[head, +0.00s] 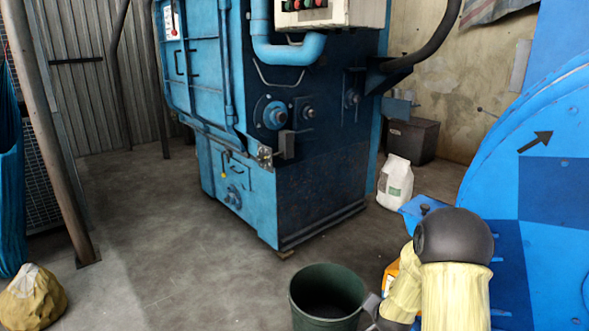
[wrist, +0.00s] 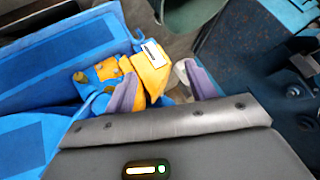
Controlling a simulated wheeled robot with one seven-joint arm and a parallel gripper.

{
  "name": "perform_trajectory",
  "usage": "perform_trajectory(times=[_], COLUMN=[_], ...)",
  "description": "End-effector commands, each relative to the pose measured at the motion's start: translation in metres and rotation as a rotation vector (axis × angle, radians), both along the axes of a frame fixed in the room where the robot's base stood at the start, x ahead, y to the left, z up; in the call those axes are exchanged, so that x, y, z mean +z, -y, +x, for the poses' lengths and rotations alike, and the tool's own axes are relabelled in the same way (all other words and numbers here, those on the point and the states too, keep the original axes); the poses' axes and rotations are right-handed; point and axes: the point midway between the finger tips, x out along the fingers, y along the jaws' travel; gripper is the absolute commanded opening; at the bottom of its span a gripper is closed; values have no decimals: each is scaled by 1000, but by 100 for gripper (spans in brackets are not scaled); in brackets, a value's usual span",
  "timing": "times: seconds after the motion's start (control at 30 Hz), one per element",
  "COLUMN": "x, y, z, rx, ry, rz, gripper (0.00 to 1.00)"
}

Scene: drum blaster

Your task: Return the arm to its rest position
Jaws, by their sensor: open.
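My arm shows at the lower right of the head view, with a dark round joint (head: 454,238) and cream-coloured covers, in front of a large blue machine part. My gripper (wrist: 162,88) shows in the wrist view with its two purple-grey fingers spread apart. I see nothing clasped between them. Beyond the fingers lies an orange-yellow object with a white label (wrist: 152,56), beside blue surfaces. In the head view the gripper is mostly cut off or hidden by the arm.
A dark green bucket (head: 298,300) stands on the floor just left of my arm. A blue machine (head: 315,185) stands at the centre. A white bag (head: 395,182) and a dark box (head: 413,140) are behind. A yellowish sack (head: 32,300) lies at left. The floor between is clear.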

Motion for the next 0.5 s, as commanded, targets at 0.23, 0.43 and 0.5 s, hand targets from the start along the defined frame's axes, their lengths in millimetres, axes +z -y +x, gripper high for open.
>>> perform_trajectory(times=[0.23, 0.43, 0.5], x=[53, 84, 92], y=[-42, -65, -71], z=[-67, -136, -158], rx=[233, 414, 468], ry=[-201, -359, -406], rz=[-94, -160, -179], gripper=[56, 56, 56])
